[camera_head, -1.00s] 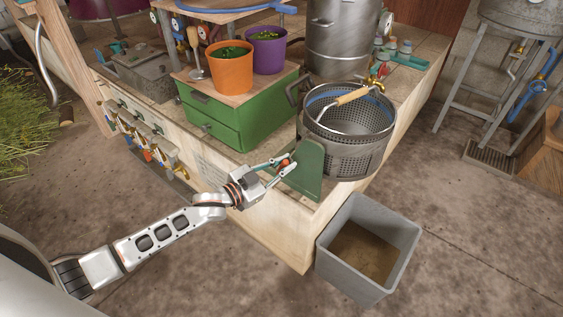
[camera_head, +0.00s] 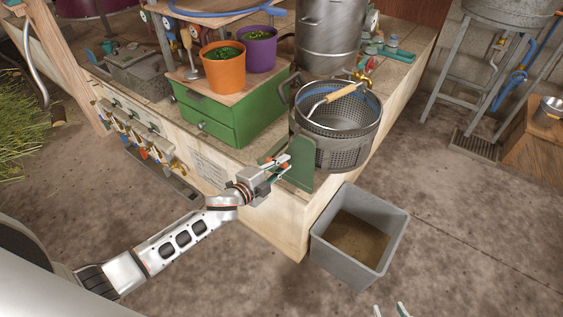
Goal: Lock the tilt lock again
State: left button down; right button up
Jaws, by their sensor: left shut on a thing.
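The perforated metal basket (camera_head: 337,150) stands upright beside a green bracket (camera_head: 301,168) at the workbench corner. A small red knob (camera_head: 285,164), apparently the tilt lock, is at the bracket's left side. My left gripper (camera_head: 279,169) is shut on the red knob; its fingers partly hide the knob, so I cannot tell the lock's exact position. The tips of my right gripper (camera_head: 390,311) show at the bottom edge, apart and with nothing visible between them.
A grey bin (camera_head: 326,257) with brown contents stands on the floor below the basket. A green drawer box (camera_head: 237,124) holds an orange pot (camera_head: 224,72) and a purple pot (camera_head: 259,55).

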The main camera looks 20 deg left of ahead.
pick_arm(q)
jog(key=shift+s+f+m+y, duration=0.1)
jog(key=shift+f+m+y, duration=0.3)
jog(key=shift+m, duration=0.7)
jog(key=shift+f+m, duration=0.1)
jog(key=shift+m, duration=0.4)
pick_arm(e)
jog(key=shift+w+d+r, duration=0.15)
jog(key=shift+w+d, duration=0.05)
jog(key=shift+w, duration=0.3)
pick_arm(q)
jog(key=c, duration=2)
grip_release()
pick_arm(e)
jog(key=shift+s+a+f, duration=0.1)
jog(key=shift+s+f, duration=0.1)
jog(key=shift+s, duration=0.2)
